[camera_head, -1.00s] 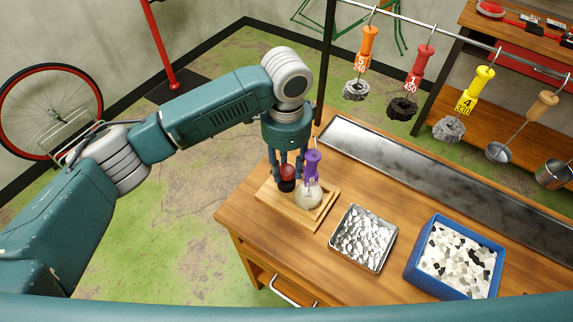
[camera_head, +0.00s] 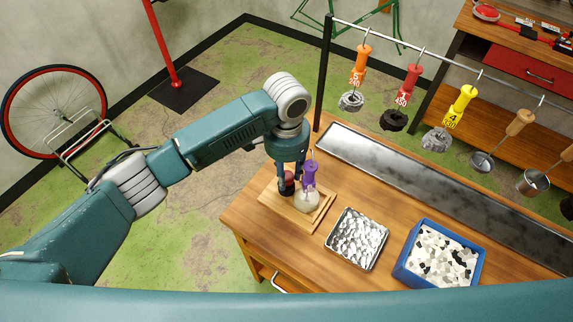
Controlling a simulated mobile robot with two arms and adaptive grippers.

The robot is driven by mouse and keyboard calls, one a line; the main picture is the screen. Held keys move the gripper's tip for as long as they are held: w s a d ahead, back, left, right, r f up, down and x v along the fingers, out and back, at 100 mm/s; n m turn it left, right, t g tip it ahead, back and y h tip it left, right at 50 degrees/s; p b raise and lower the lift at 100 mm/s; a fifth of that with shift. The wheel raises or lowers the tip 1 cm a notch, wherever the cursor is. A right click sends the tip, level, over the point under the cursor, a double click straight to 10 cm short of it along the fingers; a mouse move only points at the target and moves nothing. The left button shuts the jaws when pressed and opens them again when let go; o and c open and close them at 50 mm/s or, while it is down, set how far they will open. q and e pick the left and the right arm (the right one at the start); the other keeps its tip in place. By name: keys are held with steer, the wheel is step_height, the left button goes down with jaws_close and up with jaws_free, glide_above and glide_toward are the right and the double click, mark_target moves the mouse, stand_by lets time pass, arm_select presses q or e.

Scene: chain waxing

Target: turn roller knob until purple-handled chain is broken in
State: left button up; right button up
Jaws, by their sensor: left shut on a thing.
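The purple-handled chain (camera_head: 310,176) stands upright at the wooden roller stand on the near-left part of the bench. A pale rounded mass (camera_head: 307,201) is at its lower end. The roller knob (camera_head: 287,186), dark with a little red showing, is just left of the purple handle. My left gripper (camera_head: 287,182) reaches down from above and is shut on the knob, its fingers partly hiding it. The wooden stand (camera_head: 318,218) lies flat under the knob and chain. My right gripper is out of view.
A metal tray of silvery pieces (camera_head: 357,238) and a blue bin of black and white chips (camera_head: 402,272) stand to the right. A long metal trough (camera_head: 430,186) runs behind. Orange (camera_head: 363,62), red (camera_head: 409,84) and yellow (camera_head: 461,105) handled tools hang from a rail.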

arm_select(q)
steer(key=shift+r+n+p, duration=0.2)
steer(key=shift+n+p, duration=0.25)
steer(key=shift+n, duration=0.55)
steer(key=shift+d+f+n, duration=0.1)
steer(key=shift+n, duration=0.8)
steer(key=n, duration=0.4)
steer(key=shift+n, duration=0.3)
steer(key=n, duration=0.4)
steer(key=shift+w+n, duration=0.15)
steer(key=shift+n, duration=0.15)
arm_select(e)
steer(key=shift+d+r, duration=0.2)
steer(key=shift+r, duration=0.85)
arm_select(q)
steer(key=o, duration=0.9)
steer(key=shift+c, duration=0.2)
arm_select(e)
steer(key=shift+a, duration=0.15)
